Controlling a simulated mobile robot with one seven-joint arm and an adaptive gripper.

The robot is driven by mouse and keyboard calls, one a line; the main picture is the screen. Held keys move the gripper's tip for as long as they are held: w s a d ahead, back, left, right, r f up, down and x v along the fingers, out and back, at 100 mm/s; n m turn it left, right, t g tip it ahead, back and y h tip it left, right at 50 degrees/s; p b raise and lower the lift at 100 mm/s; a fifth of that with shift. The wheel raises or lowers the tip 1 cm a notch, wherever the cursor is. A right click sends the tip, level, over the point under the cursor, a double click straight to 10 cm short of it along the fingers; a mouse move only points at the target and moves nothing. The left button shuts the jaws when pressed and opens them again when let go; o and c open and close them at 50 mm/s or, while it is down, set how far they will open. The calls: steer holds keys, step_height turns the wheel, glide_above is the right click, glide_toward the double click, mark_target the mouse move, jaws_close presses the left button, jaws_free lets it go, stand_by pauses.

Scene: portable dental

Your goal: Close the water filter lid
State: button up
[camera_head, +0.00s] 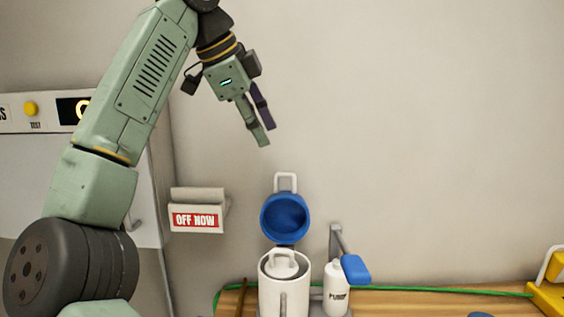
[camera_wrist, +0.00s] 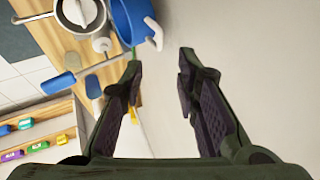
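The water filter is a white cylinder (camera_head: 272,292) on the wooden bench, with a grey handled piece (camera_head: 284,264) showing inside its open top. Its blue lid (camera_head: 285,218) stands tilted up and open behind the body, with a white loop handle (camera_head: 285,181) on top. In the wrist view the blue lid (camera_wrist: 130,20) is at the top, beside the white filter body (camera_wrist: 80,10). My gripper (camera_head: 266,136) is above the lid and slightly to its left, well apart from it. In the wrist view its two fingers (camera_wrist: 160,70) are spread with nothing between them.
An "OFF NOW" sign (camera_head: 196,220) is left on the wall. A green hose (camera_head: 440,288) runs along the bench back. A yellow object (camera_head: 547,290) sits far right.

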steer(key=p, duration=0.1)
glide_above(281, 193)
step_height(281, 193, down, 8)
steer(key=shift+d+f, duration=0.1)
steer(key=shift+f, duration=0.15)
steer(key=shift+c, duration=0.4)
jaws_close()
